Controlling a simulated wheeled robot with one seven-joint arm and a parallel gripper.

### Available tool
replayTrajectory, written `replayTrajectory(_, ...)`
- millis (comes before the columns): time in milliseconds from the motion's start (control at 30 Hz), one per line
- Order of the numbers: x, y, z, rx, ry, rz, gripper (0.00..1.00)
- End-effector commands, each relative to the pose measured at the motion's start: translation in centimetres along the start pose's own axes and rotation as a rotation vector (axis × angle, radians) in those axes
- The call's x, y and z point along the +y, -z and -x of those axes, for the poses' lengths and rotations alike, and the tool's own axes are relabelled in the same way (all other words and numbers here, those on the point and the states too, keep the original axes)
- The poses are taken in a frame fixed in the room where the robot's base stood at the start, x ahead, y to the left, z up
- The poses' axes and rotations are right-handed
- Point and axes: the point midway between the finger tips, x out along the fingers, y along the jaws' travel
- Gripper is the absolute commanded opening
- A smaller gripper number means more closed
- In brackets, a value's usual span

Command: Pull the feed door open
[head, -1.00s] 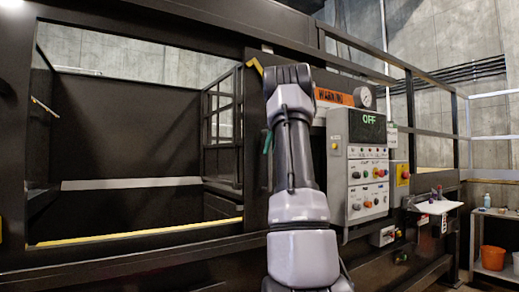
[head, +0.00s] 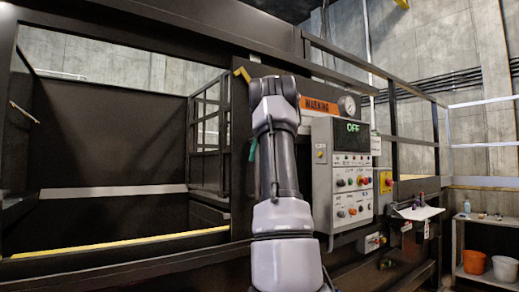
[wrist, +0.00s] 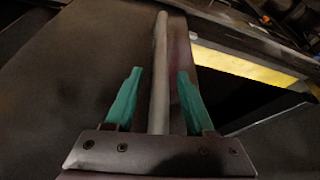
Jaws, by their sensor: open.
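In the wrist view, my gripper (wrist: 159,72) is open, with its two teal fingers on either side of a pale round bar (wrist: 159,50). The bar runs along a dark panel (wrist: 90,65), and I see no clear contact between fingers and bar. The bar looks like a handle; the panel may be the feed door. In the head view, a dark panel (head: 240,130) stands beside the wide opening, partly behind my arm. The bar is hidden there, and only a teal sliver shows beside my arm.
A grey control box (head: 343,175) reading OFF stands close to the right of my arm. A yellow-edged sill (head: 120,243) borders the opening at the left. A gauge (head: 347,105) sits above the box. Orange and white buckets (head: 474,262) stand on a shelf at far right.

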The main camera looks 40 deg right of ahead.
Motion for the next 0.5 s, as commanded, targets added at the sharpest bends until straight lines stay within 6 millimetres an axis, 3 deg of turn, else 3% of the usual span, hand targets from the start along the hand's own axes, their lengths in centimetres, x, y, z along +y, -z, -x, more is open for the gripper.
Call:
replayTrajectory(400, 0.2, 0.0, 7.9, 0.002, -0.005, -0.001, 0.55)
replayTrajectory(500, 0.2, 0.0, 9.1, 0.000, -0.003, 0.000, 0.55)
